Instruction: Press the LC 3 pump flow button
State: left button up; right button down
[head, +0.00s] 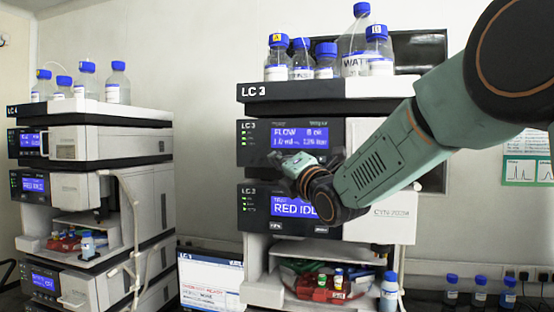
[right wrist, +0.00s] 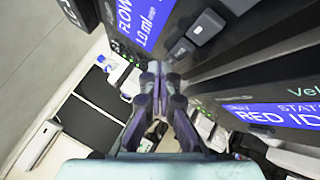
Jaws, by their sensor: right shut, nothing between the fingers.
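The LC 3 pump (head: 246,157) is the upper module of the right-hand stack, with a lit blue display (head: 298,134) reading FLOW. In the right wrist view the display (right wrist: 145,18) stands at an angle at the top. Two raised dark buttons, a larger one (right wrist: 207,27) and a smaller one (right wrist: 179,51), sit beside it on the dark panel; I cannot read their labels. My right gripper (head: 284,158) is shut and empty in front of the pump's lower edge, hiding part of it. In the wrist view its fingertips (right wrist: 157,72) are below the buttons, with no clear contact. My left gripper is not in view.
Below the pump is another LC 3 module with a RED IDLE display (head: 292,207). Blue-capped bottles (head: 354,45) stand on top of the stack. A second stack (head: 90,190) stands at the left. A monitor (head: 210,283) sits low between them.

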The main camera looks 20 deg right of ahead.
jog(key=shift+s+a+b, duration=0.5)
jog(key=shift+s+b, duration=0.15)
jog(key=shift+s, duration=0.05)
jog(key=s+a+b, duration=0.2)
jog(key=s+b, duration=0.1)
jog(key=s, duration=0.1)
jog(key=shift+s+a, duration=0.1)
jog(key=shift+a, duration=0.3)
dwell(0.5)
